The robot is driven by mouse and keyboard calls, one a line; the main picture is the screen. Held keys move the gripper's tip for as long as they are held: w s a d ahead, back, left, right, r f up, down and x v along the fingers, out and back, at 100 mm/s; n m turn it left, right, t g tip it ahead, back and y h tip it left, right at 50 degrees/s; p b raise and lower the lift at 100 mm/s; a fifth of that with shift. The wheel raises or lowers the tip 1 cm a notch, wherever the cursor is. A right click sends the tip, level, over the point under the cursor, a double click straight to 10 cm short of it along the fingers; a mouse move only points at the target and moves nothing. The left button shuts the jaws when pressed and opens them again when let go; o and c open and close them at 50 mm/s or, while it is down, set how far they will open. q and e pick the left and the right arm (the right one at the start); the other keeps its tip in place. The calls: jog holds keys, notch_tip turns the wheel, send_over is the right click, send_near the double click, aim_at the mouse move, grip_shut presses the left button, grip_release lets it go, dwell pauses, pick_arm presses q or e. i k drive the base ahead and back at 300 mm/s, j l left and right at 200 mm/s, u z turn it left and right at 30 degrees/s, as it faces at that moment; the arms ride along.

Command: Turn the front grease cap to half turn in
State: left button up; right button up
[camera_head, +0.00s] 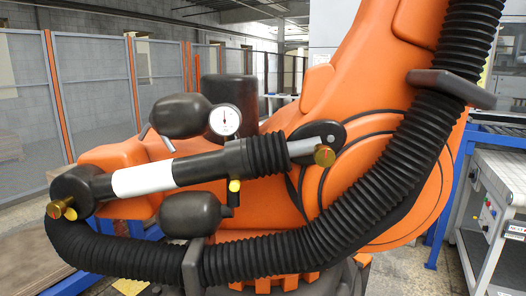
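One brass grease cap (56,209) sits at the left end of the black cylinder (205,168), on its dark round end piece. Another brass cap (324,156) sits at the right end, near the grey rod (306,147) and black pivot disc. I cannot tell from this view which of them is the front cap. Each cap seems to bear a small mark, too small to read as a turn position. A round dial gauge (225,120) with a red needle stands above the cylinder. Neither of my grippers is in view.
A large orange industrial arm (400,75) carries the cylinder. A thick black corrugated hose (300,262) loops below and up the right side. Two black bulbs flank the cylinder. Fence panels (95,85) stand behind left; a grey cabinet (492,205) stands right.

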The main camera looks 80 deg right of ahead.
aim_at(324, 156)
jog(key=z, duration=2.7)
jog(key=l+u, duration=0.15)
jog(key=l, duration=0.3)
